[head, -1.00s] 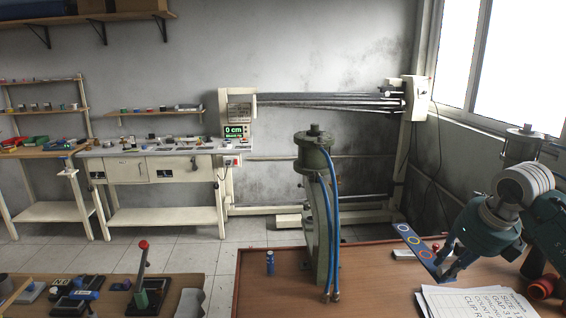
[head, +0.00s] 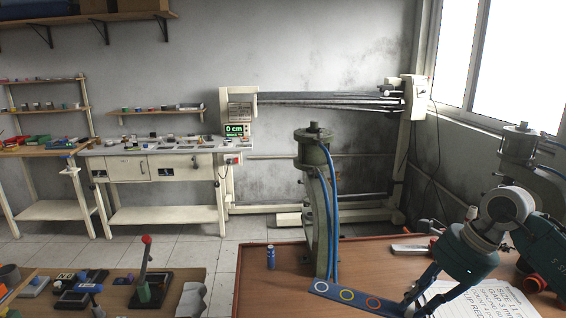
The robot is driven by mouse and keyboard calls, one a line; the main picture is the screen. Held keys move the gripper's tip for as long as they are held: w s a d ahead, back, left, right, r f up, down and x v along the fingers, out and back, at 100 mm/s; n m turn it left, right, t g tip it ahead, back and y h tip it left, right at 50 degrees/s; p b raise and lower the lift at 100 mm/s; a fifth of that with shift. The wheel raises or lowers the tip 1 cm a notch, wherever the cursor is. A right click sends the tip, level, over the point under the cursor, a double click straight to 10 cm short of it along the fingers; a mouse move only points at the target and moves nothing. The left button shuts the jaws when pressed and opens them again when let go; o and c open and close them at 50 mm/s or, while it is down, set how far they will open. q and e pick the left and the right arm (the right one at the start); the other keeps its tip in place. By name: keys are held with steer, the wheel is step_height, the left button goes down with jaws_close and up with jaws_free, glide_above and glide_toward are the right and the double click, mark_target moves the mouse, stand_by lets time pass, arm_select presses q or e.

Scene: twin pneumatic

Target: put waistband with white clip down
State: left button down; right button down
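My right gripper (head: 418,302) comes in from the right and is closed on the right end of a flat blue strip with coloured rings (head: 345,295). The strip slants low over the brown table, beside the foot of the green column; I cannot tell whether it touches the table. No white clip shows on the strip, and its gripped end is partly hidden by my fingers. I cannot make out a waistband with a white clip for certain. My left gripper is out of view.
The green column (head: 314,170) with blue hoses stands on the brown table (head: 375,257). A small blue cylinder (head: 270,257) stands left of it. A pale bar (head: 409,250) lies behind the strip. Printed papers (head: 480,302) lie under my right arm. A lower left table (head: 215,287) holds tools.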

steer(key=s+a+f+n+g+h, duration=0.2)
steer(key=s+a+n+g, duration=0.1)
steer(key=s+n, duration=0.5)
steer(key=s+a+f+n+g+h+b, duration=0.1)
steer(key=s+a+f+n+g+h, duration=0.1)
steer(key=s+a+n, duration=0.3)
steer(key=s+f+n+g, duration=0.1)
steer(key=s+n, duration=0.3)
steer(key=n, duration=0.5)
steer(key=shift+a+n, duration=0.3)
steer(key=shift+n, duration=0.1)
steer(key=shift+s+a+f, duration=0.1)
steer(key=shift+s+a, duration=0.05)
steer(key=shift+s, duration=0.05)
steer(key=shift+w, duration=0.15)
